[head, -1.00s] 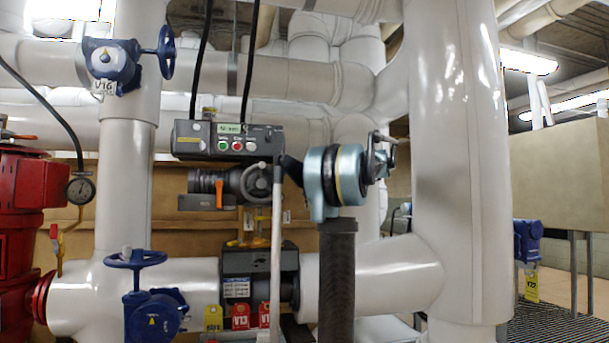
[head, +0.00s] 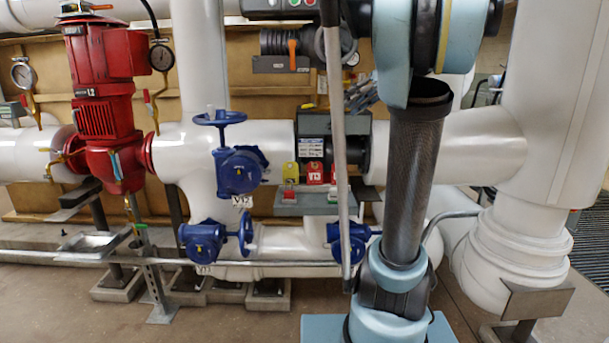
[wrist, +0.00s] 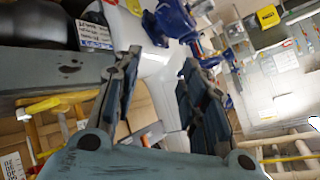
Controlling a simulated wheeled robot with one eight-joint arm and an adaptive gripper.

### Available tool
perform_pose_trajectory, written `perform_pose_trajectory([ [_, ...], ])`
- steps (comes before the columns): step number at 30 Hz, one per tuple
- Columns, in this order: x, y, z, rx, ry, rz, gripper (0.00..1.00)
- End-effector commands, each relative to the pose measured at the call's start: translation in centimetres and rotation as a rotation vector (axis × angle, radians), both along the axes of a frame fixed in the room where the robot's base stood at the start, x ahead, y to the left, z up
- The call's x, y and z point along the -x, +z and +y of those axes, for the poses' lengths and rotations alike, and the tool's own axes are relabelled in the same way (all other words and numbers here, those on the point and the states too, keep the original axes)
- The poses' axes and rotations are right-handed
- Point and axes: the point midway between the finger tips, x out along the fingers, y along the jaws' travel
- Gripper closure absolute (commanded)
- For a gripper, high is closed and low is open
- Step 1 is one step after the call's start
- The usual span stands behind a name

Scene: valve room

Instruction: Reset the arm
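My gripper (wrist: 160,85) shows in the wrist view with its two dark ridged fingers wide apart and nothing between them. In the head view, grey finger-like parts of my gripper (head: 361,93) show just left of my upright arm, in front of the white pipework. The arm hides most of the gripper there. I cannot tell from the head view how far it is from the pipes.
Blue valves (head: 239,165) and a red pump (head: 103,95) are at the left. A grey pole (head: 336,150) stands close beside my arm. A control box (head: 285,8) is at the top. Bare floor (head: 230,322) shows in front.

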Motion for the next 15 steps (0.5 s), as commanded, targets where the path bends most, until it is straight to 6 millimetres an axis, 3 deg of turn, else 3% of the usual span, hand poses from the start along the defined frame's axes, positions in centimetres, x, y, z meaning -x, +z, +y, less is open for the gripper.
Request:
perform_pose_trajectory([
  [1, 1.8, -2.3, 0.9, 0.036, -0.012, 0.046, 0.61],
  [7, 7.9, -10.8, 2.3, 0.189, -0.105, 0.213, 0.61],
  [15, 15.7, -22.1, 1.5, 0.41, -0.267, 0.357, 0.61],
])
